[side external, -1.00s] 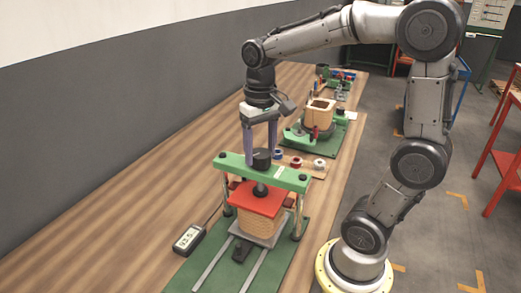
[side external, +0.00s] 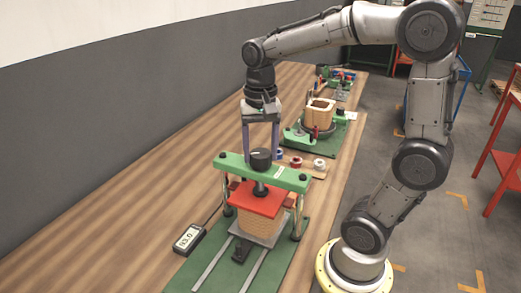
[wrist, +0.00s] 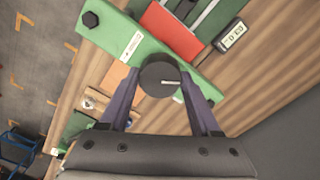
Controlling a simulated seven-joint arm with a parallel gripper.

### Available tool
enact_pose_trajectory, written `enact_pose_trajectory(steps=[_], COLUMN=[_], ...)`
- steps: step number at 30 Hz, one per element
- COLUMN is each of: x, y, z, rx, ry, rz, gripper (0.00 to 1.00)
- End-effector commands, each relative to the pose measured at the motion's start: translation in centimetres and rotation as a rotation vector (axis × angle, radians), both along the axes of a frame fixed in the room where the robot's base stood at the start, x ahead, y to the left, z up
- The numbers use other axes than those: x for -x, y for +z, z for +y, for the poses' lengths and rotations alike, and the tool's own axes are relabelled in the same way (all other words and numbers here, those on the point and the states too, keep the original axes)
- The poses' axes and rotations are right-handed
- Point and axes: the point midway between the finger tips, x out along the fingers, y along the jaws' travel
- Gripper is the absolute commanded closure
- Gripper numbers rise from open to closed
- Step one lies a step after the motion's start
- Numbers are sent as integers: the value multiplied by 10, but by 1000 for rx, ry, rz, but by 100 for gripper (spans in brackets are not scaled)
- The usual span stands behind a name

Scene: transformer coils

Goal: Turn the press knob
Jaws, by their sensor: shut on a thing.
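The press knob (side external: 261,158) is a black round knob on top of the green crossbar (side external: 290,178). It also shows in the wrist view (wrist: 155,80), with a white line on its top pointing right. My gripper (side external: 261,149) is above the crossbar, its two purple fingers pointing down on either side of the knob and shut on it. In the wrist view my gripper (wrist: 160,85) has one finger on each side of the knob. Below the crossbar, a red plate (side external: 258,200) lies on a tan coil block (side external: 260,222).
A small digital display (side external: 188,239) lies on the wooden bench left of the press. Behind the press are several small spools (side external: 295,162) and a second green fixture with a tan coil former (side external: 319,112).

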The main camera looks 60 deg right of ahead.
Motion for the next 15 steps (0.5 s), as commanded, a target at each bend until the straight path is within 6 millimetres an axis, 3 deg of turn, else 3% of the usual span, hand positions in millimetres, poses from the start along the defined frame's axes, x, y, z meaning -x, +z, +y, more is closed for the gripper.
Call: enact_pose_trajectory(steps=[8,9,13,15], x=[0,0,0,0], y=[2,2,1,1], z=[0,0,0,0], rx=[2,1,1,1], ry=[0,0,1,1], rz=[-5,-4,-3,-3], gripper=[92,29,6,6])
